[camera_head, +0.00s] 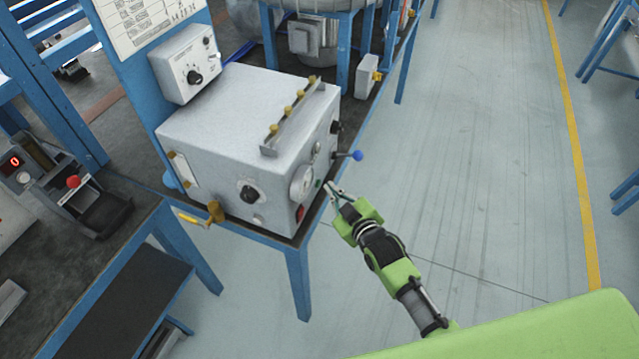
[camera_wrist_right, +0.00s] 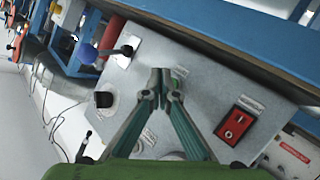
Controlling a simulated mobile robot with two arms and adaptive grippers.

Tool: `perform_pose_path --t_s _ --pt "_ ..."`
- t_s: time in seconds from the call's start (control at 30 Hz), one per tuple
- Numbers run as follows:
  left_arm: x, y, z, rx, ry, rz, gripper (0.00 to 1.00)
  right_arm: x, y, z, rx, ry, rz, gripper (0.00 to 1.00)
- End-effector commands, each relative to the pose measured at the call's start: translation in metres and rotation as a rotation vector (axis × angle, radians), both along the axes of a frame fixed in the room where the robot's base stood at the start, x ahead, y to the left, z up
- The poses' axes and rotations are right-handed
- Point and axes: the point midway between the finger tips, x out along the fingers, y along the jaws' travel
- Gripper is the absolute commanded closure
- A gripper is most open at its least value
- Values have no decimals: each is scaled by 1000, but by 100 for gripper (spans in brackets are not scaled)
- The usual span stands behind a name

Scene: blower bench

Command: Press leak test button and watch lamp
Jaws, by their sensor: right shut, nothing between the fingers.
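A grey metal test box (camera_head: 235,105) stands on a blue-framed bench, with knobs, a round gauge (camera_head: 302,184) and a red part on its faces. A red rocker switch (camera_wrist_right: 237,123) sits beside the fingers. My left gripper is out of view.
A lever with a blue ball (camera_head: 357,155) sticks out from the box above my gripper. A smaller control box (camera_head: 185,62) with a dial is behind it. A yellow-handled valve (camera_head: 205,215) is at the front left.

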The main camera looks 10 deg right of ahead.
Motion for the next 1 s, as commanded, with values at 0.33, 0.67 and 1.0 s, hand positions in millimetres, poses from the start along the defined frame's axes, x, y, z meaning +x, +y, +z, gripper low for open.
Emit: perform_pose_path --t_s 0.33,0.67,1.0 --pt "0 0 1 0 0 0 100 2 3 1 1 0 0 100" --pt "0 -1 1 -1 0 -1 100 5 7 0 0 0 0 100" --pt "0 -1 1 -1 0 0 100 6 9 0 0 0 0 100"
